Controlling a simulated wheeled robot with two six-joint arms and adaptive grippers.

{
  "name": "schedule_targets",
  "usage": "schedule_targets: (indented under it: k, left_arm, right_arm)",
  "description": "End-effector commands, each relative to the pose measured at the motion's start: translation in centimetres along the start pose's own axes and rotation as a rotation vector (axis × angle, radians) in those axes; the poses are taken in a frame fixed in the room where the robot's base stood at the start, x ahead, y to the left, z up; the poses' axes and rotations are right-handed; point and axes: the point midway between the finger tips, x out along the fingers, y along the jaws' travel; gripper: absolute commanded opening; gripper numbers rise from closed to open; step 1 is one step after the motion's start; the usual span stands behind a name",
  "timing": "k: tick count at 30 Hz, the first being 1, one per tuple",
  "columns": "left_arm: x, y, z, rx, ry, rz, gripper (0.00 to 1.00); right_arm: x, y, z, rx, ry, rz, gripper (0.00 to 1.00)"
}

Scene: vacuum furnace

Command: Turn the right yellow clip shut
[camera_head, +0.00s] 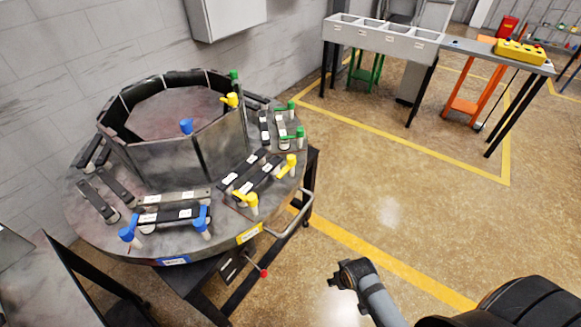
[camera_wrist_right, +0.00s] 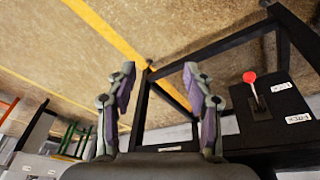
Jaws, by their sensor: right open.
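The right yellow clip (camera_head: 291,163) stands at the right edge of the round furnace plate (camera_head: 85,215), at one end of a dark bar (camera_head: 262,181). The left yellow clip (camera_head: 250,202) stands at the bar's nearer end. My right gripper (camera_head: 343,276) is low over the floor, to the right of and nearer than the furnace, apart from both clips. In the right wrist view it (camera_wrist_right: 160,80) is open and empty, with the frame legs and floor beyond. The clips are not visible there. My left gripper is not in view.
Blue clips (camera_head: 128,232) and green clips (camera_head: 300,132) stand on the same plate. A metal handle (camera_head: 296,222) juts out from the plate's right side, above a red-knobbed lever (camera_head: 263,272). The floor (camera_head: 400,215) to the right is open.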

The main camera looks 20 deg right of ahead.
Motion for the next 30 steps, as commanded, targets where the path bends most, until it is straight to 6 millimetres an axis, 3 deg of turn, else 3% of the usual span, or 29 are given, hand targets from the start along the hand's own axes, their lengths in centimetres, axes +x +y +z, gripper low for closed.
schedule_targets:
  k: [1, 4, 11, 16, 21, 24, 30]
  left_arm:
    - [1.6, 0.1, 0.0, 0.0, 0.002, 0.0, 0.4]
    - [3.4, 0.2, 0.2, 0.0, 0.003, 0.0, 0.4]
    - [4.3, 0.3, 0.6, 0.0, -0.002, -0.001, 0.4]
    - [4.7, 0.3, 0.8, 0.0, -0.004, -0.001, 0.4]
    - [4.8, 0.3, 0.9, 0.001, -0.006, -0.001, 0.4]
    - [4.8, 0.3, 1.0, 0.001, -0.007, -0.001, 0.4]
    - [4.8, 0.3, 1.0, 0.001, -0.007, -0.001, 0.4]
  right_arm:
    - [-0.8, -0.5, -1.3, 0.033, 0.035, -0.013, 0.52]
    - [-3.9, -2.0, -4.7, 0.194, 0.129, -0.081, 0.52]
    - [-8.0, -5.9, -12.6, 0.778, 0.314, -0.4, 0.52]
    - [-10.3, -7.7, -18.9, 1.315, 0.352, -0.768, 0.52]
    - [-12.8, -7.1, -25.3, 1.952, 0.223, -1.292, 0.52]
    - [-13.8, -5.6, -27.7, 2.236, 0.085, -1.579, 0.52]
    - [-14.5, -3.7, -29.4, 2.463, -0.09, -1.868, 0.52]
